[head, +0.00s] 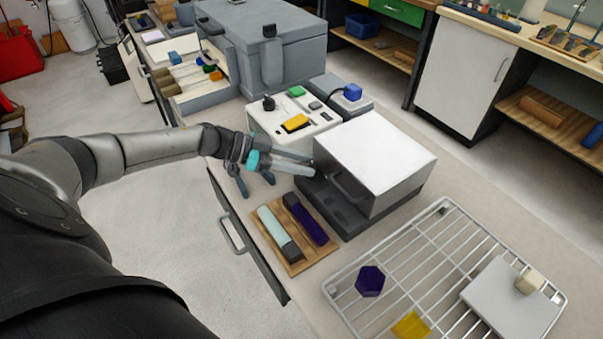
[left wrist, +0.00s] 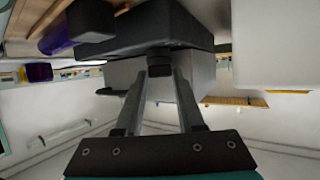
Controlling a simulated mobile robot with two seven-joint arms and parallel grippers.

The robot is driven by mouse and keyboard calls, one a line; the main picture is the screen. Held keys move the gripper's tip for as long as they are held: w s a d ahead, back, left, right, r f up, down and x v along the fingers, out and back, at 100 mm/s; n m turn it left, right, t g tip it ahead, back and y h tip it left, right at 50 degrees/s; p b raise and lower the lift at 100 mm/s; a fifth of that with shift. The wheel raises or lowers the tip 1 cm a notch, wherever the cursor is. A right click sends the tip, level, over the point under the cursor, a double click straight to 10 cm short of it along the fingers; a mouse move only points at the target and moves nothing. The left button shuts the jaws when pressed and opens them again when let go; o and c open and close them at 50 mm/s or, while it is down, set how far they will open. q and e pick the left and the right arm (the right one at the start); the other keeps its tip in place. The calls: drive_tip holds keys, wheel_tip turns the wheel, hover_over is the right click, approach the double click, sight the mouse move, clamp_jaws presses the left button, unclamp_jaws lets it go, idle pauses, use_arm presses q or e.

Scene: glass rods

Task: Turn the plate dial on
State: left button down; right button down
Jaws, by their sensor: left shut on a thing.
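The heating unit is a box with a pale metal top (head: 375,152) on a dark base (head: 345,212), standing on the bench. My left gripper (head: 314,168) reaches in from the left, its fingertips at the left end of this unit. In the left wrist view, its two fingers (left wrist: 160,72) are shut on a small dark knob (left wrist: 159,70) just by the dark base (left wrist: 150,35). I take the knob to be the dial; its setting cannot be read. In the head view the fingers hide it. My right gripper is not in view.
A wooden tray (head: 293,262) with a pale bar and a dark purple bar lies in front. A wire rack (head: 385,258) holds a purple hexagon, a yellow piece and a grey plate. A white control box (head: 262,122) stands behind my gripper.

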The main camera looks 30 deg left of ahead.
use_arm(q)
drive_tip(key=shift+w+a+m+g+h+b, duration=0.15)
drive_tip(key=shift+m+g+h+b, duration=0.25)
drive_tip(key=shift+m+g+b, duration=0.55)
drive_tip(key=shift+w+m+g+h+b, duration=0.15)
drive_tip(key=shift+m+g+h+b, duration=0.35)
drive_tip(key=shift+b, duration=0.7)
drive_tip(key=c, duration=0.5)
unclamp_jaws()
drive_tip(key=shift+r, duration=0.1)
